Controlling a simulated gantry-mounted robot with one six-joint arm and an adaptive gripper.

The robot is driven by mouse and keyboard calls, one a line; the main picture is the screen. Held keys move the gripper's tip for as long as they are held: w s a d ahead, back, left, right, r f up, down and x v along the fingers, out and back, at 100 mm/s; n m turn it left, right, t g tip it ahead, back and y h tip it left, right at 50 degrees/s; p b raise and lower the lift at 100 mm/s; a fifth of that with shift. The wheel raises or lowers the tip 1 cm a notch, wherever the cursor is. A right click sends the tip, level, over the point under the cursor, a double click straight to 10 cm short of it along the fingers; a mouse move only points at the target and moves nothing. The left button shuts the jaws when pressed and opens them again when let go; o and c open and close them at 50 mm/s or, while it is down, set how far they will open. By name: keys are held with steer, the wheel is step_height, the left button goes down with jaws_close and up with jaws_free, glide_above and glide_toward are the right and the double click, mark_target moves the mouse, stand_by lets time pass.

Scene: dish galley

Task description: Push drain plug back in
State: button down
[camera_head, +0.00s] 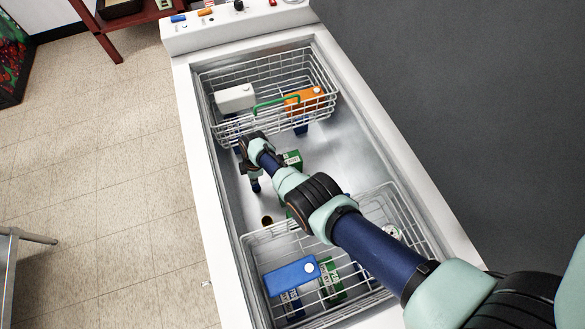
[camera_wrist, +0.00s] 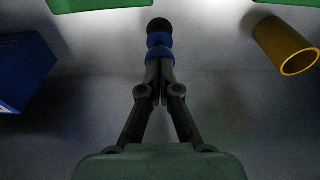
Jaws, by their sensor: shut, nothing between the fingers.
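My gripper (camera_head: 255,184) points down into the metal basin between the two wire baskets, and its fingers are closed together. A small tan ring with a dark middle (camera_head: 267,220) shows on the basin floor near the front basket. I cannot tell whether either is the drain plug or the drain, and no plug is clearly identifiable.
The rear basket (camera_head: 325,90) holds a white box (camera_head: 235,98) and an orange box (camera_head: 306,99). The front basket (camera_head: 247,262) holds a blue box (camera_head: 290,273) and green boxes. A green box (camera_head: 292,160) stands beside my arm. A blue box (camera_wrist: 22,72) is left in the wrist view.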

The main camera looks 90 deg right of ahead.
steer(key=shift+f+b, duration=0.6)
steer(key=shift+f, duration=0.05)
steer(key=shift+w+d+f+b, duration=0.15)
steer(key=shift+d+f+b, duration=0.15)
steer(key=shift+f+b, duration=0.35)
steer(key=shift+w+d+f+b, duration=0.1)
steer(key=shift+d+f+b, duration=0.2)
steer(key=shift+f+b, duration=0.25)
steer(key=shift+r, duration=0.1)
steer(key=shift+w+d+r+p, duration=0.1)
steer(key=shift+d+r+p, duration=0.05)
steer(key=shift+r+p, duration=0.25)
steer(key=a+r+p, duration=0.1)
steer(key=s+a+r+p, duration=0.1)
steer(key=r+p, duration=0.1)
steer(key=shift+r, duration=0.1)
steer(key=r+p, duration=0.2)
steer(key=shift+w+d+r+p, duration=0.15)
steer(key=shift+d+r+p, duration=0.1)
steer(key=shift+r+p, duration=0.15)
step_height(320, 180, up, 6)
steer(key=p, duration=0.5)
steer(key=shift+f, duration=0.25)
